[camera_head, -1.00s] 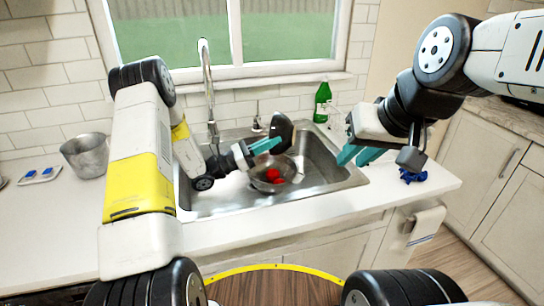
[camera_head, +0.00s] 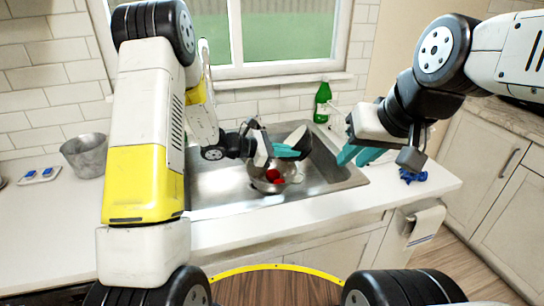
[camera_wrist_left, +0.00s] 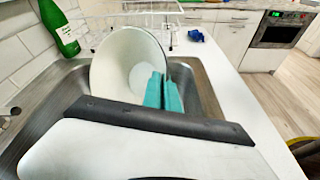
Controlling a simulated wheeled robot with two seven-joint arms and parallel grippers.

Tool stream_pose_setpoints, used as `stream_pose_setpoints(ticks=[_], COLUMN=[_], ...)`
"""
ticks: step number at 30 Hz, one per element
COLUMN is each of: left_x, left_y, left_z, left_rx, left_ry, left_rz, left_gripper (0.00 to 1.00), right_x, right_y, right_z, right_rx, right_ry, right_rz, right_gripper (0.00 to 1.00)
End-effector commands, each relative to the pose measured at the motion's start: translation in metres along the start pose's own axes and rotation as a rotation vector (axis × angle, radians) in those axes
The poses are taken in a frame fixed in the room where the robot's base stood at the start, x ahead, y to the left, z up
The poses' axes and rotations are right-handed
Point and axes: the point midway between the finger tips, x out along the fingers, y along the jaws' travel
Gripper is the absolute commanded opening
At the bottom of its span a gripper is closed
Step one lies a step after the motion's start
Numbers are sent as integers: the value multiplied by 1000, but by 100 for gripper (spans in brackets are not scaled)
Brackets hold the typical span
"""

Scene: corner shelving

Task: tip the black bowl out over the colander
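The black bowl (camera_head: 299,135) is tipped steeply on its side above the sink. Its pale inside shows, and in the left wrist view the bowl (camera_wrist_left: 118,62) looks empty. My left gripper (camera_head: 284,152) is shut on the bowl's rim; its teal fingers also show in the left wrist view (camera_wrist_left: 163,92). The metal colander (camera_head: 258,181) sits in the sink just below the bowl, partly hidden by my left gripper. Red pieces (camera_head: 274,175) lie in the colander. My right gripper (camera_head: 358,156) is open and empty, right of the sink.
The sink (camera_head: 330,180) has free room around the colander. A green bottle (camera_head: 322,102) stands behind it, and the faucet (camera_head: 206,75) is partly hidden by my left arm. A metal pot (camera_head: 84,156) stands on the left counter. A blue cloth (camera_head: 413,176) lies on the right.

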Motion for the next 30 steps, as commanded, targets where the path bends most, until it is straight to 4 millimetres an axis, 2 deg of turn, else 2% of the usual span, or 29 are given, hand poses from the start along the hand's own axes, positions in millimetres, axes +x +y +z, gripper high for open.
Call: stream_pose_setpoints(ticks=[7, 18, 25, 30], left_x=[18, 57, 72, 82], left_y=[-11, -35, -42, -49], left_z=[-4, -10, 0, -6], left_rx=[116, 267, 353, 402], left_ry=[184, 437, 580, 669], left_rz=[-16, -37, -46, -55], left_gripper=[0, 0, 0, 0], right_x=[0, 0, 0, 0], right_y=[0, 0, 0, 0], right_z=[0, 0, 0, 0], right_rx=[0, 0, 0, 0], right_ry=[0, 0, 0, 0], right_rz=[0, 0, 0, 0], right_gripper=[24, 24, 24, 24])
